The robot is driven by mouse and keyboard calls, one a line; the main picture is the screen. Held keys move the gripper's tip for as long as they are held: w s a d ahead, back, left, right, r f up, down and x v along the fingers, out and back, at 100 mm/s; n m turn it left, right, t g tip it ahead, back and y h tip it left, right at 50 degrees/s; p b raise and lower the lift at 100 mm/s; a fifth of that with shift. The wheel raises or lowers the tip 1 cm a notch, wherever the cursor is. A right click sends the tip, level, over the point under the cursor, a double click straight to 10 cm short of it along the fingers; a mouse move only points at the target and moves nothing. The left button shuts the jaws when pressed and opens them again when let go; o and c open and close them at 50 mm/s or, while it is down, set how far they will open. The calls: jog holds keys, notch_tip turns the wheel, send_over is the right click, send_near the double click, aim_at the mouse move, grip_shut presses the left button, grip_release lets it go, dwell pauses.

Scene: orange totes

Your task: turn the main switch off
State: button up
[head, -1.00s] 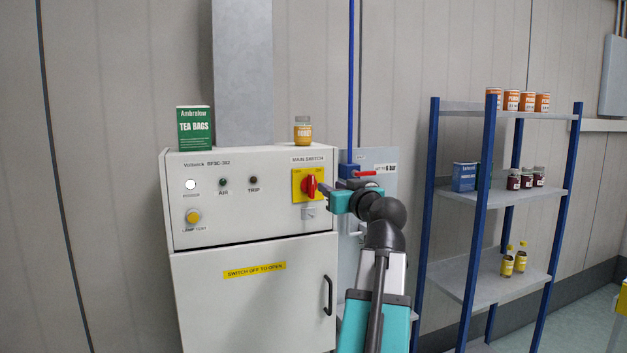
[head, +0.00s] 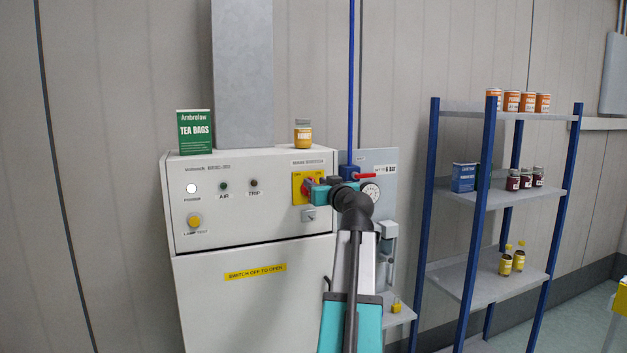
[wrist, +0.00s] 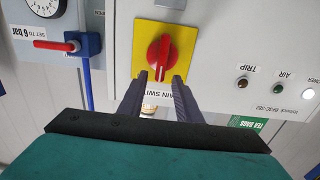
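The main switch (head: 309,185) is a red rotary knob on a yellow plate on the white cabinet's panel. In the head view my gripper (head: 314,190) partly covers it. In the wrist view, which is upside down, the knob (wrist: 162,56) shows whole, its raised grip running nearly vertical. My gripper (wrist: 159,79) is open, its two dark fingers apart. Their tips lie at either side of the knob's near end in that view. I cannot tell whether they touch it. Nothing is held.
The white power lamp (head: 191,188) is lit. A tea box (head: 194,131) and a honey jar (head: 303,133) stand on the cabinet. A red-handled valve (head: 365,176) and a gauge (head: 371,191) are just right of the switch. A blue shelf rack (head: 484,200) stands further right.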

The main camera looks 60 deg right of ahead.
jog(key=shift+x, duration=1.2)
grip_shut()
